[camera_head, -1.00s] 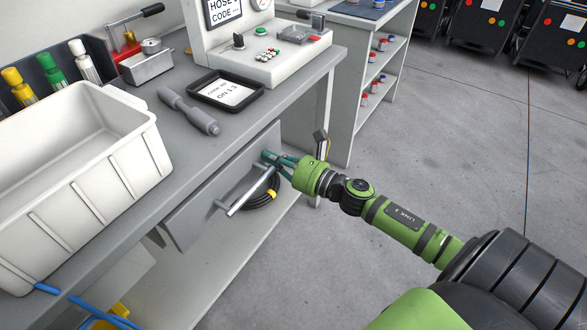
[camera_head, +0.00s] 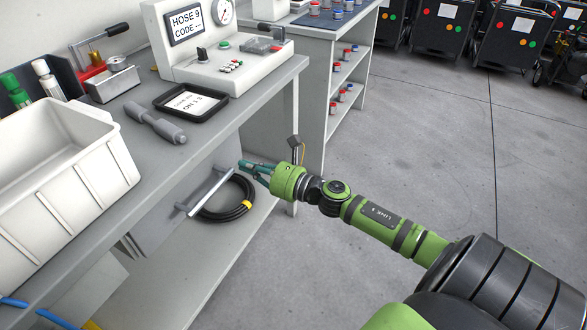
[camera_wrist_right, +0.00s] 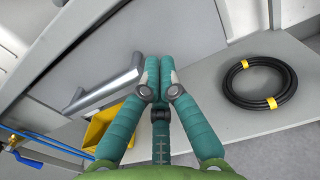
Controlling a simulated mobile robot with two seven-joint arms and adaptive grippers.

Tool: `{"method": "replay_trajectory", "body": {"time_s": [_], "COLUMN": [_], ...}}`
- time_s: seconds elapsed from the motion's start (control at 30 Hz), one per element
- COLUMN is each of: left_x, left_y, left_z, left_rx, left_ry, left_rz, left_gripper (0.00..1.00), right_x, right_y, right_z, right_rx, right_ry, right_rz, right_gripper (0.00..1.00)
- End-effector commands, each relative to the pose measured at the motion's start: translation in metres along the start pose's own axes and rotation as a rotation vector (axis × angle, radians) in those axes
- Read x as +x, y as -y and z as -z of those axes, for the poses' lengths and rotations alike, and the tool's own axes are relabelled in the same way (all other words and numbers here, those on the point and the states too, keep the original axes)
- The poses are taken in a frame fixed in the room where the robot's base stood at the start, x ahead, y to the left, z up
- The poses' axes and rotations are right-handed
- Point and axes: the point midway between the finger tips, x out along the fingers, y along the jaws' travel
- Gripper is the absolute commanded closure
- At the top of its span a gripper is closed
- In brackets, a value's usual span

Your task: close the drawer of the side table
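The drawer (camera_head: 160,222) is under the grey worktop of the side table (camera_head: 215,100). Its grey front also shows in the wrist view (camera_wrist_right: 180,28). I cannot tell exactly how far it stands out. A silver bar handle (camera_head: 207,190) runs across the front; in the wrist view the handle (camera_wrist_right: 103,90) lies just left of my fingers. My right gripper (camera_head: 243,166) is at the handle's far right end, close to the drawer front. Its green fingers (camera_wrist_right: 152,70) are together with nothing visible between them; contact with the front is unclear. My left gripper is out of view.
A black hose coil (camera_head: 228,208) with yellow tape lies on the lower shelf. A white bin (camera_head: 70,165), a grey tool (camera_head: 155,125), a black tray (camera_head: 190,101) and a test unit (camera_head: 205,60) stand on the worktop. The floor (camera_head: 430,130) at right is clear.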

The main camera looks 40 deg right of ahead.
Motion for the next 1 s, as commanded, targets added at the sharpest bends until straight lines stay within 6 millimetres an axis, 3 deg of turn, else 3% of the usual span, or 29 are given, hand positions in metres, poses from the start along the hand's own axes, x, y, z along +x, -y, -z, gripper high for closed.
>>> {"method": "replay_trajectory", "body": {"time_s": [0.2, 0.5, 0.87, 1.0], "left_x": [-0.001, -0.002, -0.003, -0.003], "left_y": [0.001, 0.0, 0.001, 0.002], "left_z": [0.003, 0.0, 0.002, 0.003], "left_rx": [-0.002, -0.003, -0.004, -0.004], "left_ry": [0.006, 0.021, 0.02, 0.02], "left_rz": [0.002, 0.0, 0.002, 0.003], "left_gripper": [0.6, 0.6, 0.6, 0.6], "right_x": [-0.045, -0.086, -0.095, -0.098], "right_y": [-0.002, -0.002, -0.002, 0.011], "right_z": [0.004, 0.003, 0.002, 0.026], "right_rx": [0.002, 0.003, 0.005, 0.19], "right_ry": [-0.008, -0.006, -0.006, -0.016], "right_rz": [-0.001, -0.001, 0.0, 0.082], "right_gripper": [1.0, 1.0, 1.0, 1.0]}}
